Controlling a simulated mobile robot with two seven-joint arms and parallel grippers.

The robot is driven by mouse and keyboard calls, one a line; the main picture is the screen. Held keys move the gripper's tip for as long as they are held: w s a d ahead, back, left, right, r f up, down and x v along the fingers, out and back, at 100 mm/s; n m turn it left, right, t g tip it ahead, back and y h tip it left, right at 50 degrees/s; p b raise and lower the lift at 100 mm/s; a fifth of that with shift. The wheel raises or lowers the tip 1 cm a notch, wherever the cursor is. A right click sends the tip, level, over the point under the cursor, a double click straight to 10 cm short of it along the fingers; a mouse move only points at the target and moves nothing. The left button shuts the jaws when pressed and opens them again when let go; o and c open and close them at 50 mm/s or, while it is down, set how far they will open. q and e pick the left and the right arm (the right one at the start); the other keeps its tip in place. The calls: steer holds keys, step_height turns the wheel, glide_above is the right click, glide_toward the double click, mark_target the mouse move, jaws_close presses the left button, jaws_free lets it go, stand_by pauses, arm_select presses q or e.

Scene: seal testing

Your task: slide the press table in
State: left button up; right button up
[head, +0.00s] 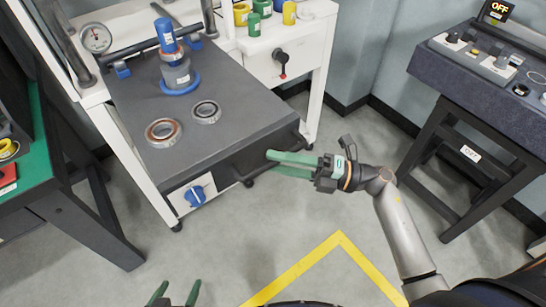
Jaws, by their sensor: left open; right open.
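The press table (235,130) is a dark grey slab that sticks out of the white press frame (325,50) toward me. A blue-topped cylinder (176,62) on a blue ring and two metal rings, one copper-lined (163,132) and one grey (206,111), are on it. A dark handle bar (246,181) runs along its front edge. My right gripper (271,162) has green fingers and is open, its tips at the front face by the handle; I cannot tell whether they touch. My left gripper (174,294) is open and empty at the bottom edge, apart from the table.
A green-topped bench (45,150) stands at the left. A dark console (480,85) with an OFF display (497,10) stands at the right. Several green and yellow containers stand on the white frame's top. Grey floor with a yellow line (300,268) lies open in front.

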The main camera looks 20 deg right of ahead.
steer(key=shift+w+a+r, duration=0.1)
steer(key=shift+w+a, duration=0.2)
steer(key=shift+a, duration=0.35)
jaws_close()
stand_by(1.1)
